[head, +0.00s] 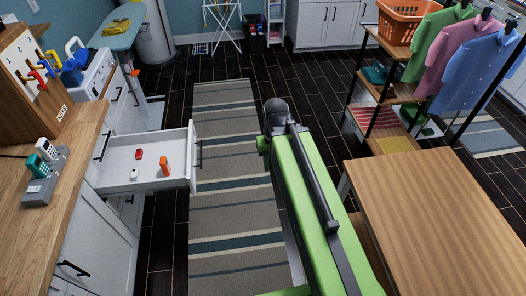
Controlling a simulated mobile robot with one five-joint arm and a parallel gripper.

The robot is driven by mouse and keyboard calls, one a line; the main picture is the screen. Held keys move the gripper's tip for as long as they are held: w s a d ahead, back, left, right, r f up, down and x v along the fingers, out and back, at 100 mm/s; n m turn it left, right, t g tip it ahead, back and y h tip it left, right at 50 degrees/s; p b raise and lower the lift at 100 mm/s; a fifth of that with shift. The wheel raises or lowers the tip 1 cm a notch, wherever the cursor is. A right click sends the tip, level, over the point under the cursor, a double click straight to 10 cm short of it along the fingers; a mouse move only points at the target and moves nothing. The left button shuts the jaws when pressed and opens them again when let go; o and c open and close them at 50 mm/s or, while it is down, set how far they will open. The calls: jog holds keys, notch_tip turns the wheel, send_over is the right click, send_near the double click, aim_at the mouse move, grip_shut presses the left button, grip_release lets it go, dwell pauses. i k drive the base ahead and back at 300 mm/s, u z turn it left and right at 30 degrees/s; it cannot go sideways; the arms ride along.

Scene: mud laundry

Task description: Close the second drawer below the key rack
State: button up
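The key rack (32,68) is a wooden board with numbered hooks and colored keys, standing on the wooden counter at the left. Below it, a white drawer (120,188) is pulled far out over the floor, with a dark bar handle (198,153) on its front. A closed drawer front with a dark handle (102,146) shows just above the open one. Inside the open drawer lie a small red item (139,154), an orange item (165,167) and a small white item (134,174). My green arm reaches forward, right of the drawer and apart from it. My gripper's fingers do not show.
A striped rug (225,215) covers the floor between the drawer and my arm. A wooden table (450,215) stands at the right. Behind it is a rack with shirts (455,60) and an orange basket (402,22). A phone dock (42,185) sits on the left counter.

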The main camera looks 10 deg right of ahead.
aim_at(179, 146)
jog(key=z, duration=0.15)
jog(key=i, duration=1)
jog(key=u, duration=0.8)
jog(key=i, duration=0.5)
jog(key=u, duration=2.85)
jog(key=i, duration=0.45)
jog(key=z, duration=1.65)
